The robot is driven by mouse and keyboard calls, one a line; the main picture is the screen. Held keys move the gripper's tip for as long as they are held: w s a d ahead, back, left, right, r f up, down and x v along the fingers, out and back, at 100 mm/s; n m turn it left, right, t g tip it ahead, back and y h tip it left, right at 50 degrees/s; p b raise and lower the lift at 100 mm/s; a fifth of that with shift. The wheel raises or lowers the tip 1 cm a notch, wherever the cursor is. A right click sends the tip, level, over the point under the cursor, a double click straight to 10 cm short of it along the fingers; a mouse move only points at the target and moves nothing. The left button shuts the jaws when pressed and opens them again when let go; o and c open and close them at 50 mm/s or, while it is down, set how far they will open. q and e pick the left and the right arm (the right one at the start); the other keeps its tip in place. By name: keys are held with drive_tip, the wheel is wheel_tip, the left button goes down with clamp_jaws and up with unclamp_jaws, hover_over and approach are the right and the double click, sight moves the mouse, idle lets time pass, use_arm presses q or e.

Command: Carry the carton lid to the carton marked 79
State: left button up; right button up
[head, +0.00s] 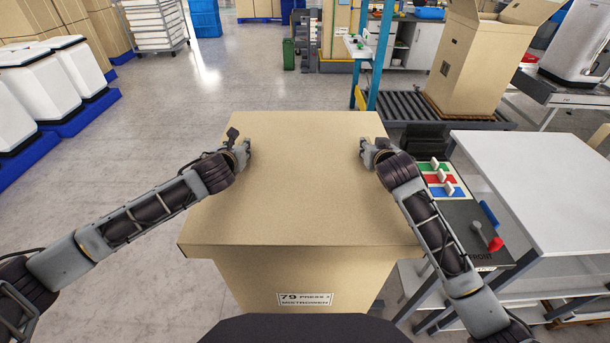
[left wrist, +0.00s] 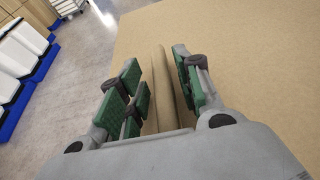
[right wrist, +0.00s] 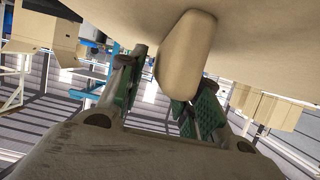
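The tan carton lid (head: 300,190) lies flat over the carton marked 79 (head: 255,280), its front edge overhanging the labelled front. I cannot tell whether the lid rests on the carton or hovers just above. My left gripper (head: 247,150) is at the lid's left edge; in the left wrist view its spread fingers straddle a tan strip (left wrist: 168,85) beside the lid. My right gripper (head: 366,152) is at the right edge; in the right wrist view a rounded tan block (right wrist: 186,55) sits between its fingers, with a gap on the left side. Both grippers look open.
A white table (head: 545,175) stands close on the right, with a panel of coloured switches (head: 440,178) beside my right arm. A roller conveyor (head: 410,107) carries an open carton (head: 480,60) behind. White bins (head: 75,70) line the left. The floor at left is clear.

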use_arm(q)
drive_tip(key=shift+d, duration=0.1)
idle(0.3)
drive_tip(key=shift+v, duration=6)
use_arm(e)
drive_tip(key=shift+s, duration=0.15)
drive_tip(key=shift+v, duration=5.85)
use_arm(q)
drive_tip(key=shift+r, duration=0.2)
use_arm(e)
drive_tip(key=shift+r, duration=0.15)
